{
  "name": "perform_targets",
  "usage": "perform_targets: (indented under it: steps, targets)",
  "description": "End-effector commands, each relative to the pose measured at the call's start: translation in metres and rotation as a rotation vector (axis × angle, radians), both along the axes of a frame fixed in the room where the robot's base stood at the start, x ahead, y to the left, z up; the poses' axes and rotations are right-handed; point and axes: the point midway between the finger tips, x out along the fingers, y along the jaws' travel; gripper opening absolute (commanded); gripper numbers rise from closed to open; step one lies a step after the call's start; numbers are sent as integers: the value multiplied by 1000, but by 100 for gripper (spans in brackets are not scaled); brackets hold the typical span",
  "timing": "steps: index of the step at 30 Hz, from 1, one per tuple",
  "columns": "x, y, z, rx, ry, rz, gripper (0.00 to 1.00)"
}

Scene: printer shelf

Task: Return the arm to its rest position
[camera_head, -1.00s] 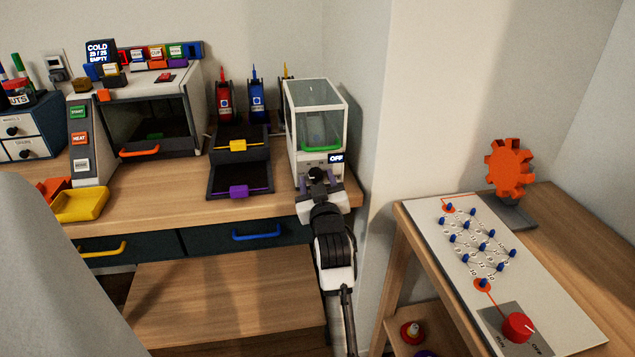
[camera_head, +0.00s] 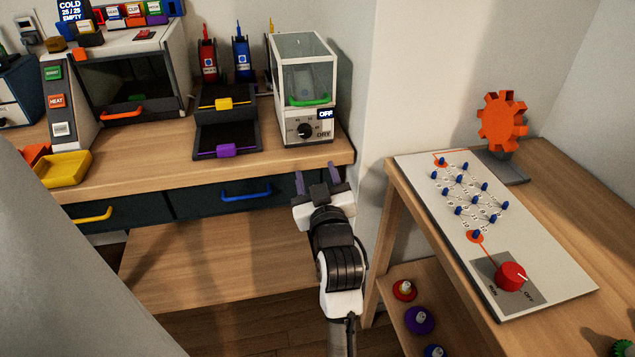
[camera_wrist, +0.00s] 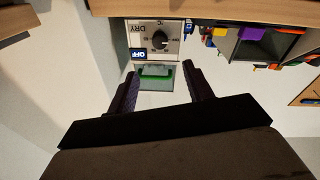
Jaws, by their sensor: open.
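My gripper (camera_head: 318,180) is open and empty in the head view, in front of the wooden counter's front edge and below the dryer box. My arm reaches up from the bottom of the picture. In the wrist view my gripper's two dark fingers (camera_wrist: 163,90) stand apart with nothing between them. The dryer box (camera_head: 304,85) stands on the counter with a dial, an OFF display and a green handle. It shows upside down in the wrist view (camera_wrist: 175,40), beyond the fingertips and apart from them.
The counter (camera_head: 270,165) has drawers with a blue handle (camera_head: 246,191) and a yellow handle (camera_head: 90,214). A side table at right bears a white board (camera_head: 420,180) with a red knob (camera_head: 512,276) and an orange gear (camera_head: 501,122). Coloured spools lie on its lower shelf (camera_head: 405,330).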

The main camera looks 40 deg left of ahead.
Motion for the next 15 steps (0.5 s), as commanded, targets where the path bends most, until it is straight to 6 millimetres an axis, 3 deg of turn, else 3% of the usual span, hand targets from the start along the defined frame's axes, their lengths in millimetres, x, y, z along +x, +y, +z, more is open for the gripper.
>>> perform_targets:
  steps: [15]
  targets:
    - [-5,-5,0,-1,0,-1,51]
